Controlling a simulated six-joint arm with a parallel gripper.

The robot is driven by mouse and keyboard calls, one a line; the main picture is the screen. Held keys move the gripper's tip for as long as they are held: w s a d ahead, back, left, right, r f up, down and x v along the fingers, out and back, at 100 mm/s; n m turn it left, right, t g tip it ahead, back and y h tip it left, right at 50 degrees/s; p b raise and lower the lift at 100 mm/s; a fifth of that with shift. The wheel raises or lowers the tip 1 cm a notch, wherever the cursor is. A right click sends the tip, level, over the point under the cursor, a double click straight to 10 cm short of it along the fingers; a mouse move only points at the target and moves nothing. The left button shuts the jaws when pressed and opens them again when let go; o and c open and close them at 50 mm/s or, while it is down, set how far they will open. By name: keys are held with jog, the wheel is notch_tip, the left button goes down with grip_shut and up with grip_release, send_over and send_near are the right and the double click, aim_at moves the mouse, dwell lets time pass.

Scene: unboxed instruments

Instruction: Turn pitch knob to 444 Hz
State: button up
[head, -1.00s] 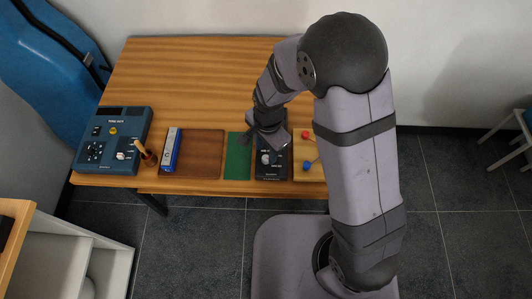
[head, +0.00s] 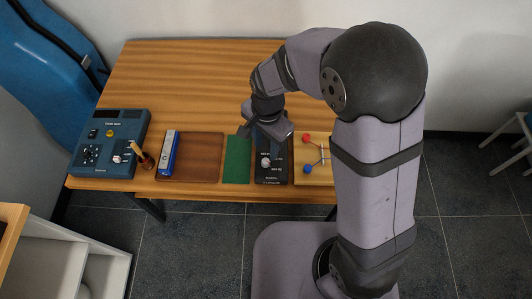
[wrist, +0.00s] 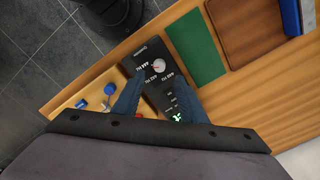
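A dark, narrow device with a pale round knob (head: 266,162) and white Hz labels stands near the table's front edge. In the wrist view the device (wrist: 166,88) runs slantwise and its knob (wrist: 158,65) shows a small red mark; its exact setting is too small to read surely. A green lit display shows at the device's lower end there. My gripper (head: 267,133) is over the device's far part in the head view. In the wrist view my gripper (wrist: 158,75) has its two fingers apart, with nothing held between them. The fingers hide part of the device's sides.
A green mat (head: 237,160) lies left of the device. A wooden board with red and blue balls (head: 308,169) is close on its right. Further left are a brown tray (head: 196,158), a blue-and-white box (head: 169,152) and a blue control box (head: 112,142). The table's back is clear.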

aim_at(266, 161)
jog(key=shift+w+f+n+b, duration=0.1)
jog(key=shift+f+n+b, duration=0.2)
jog(key=shift+n+b, duration=0.6)
jog(key=shift+r+n, duration=0.2)
jog(key=shift+n, duration=0.1)
jog(key=shift+f+p, duration=0.75)
jog(key=shift+f, duration=2.9)
jog(key=shift+c, duration=0.7)
grip_shut()
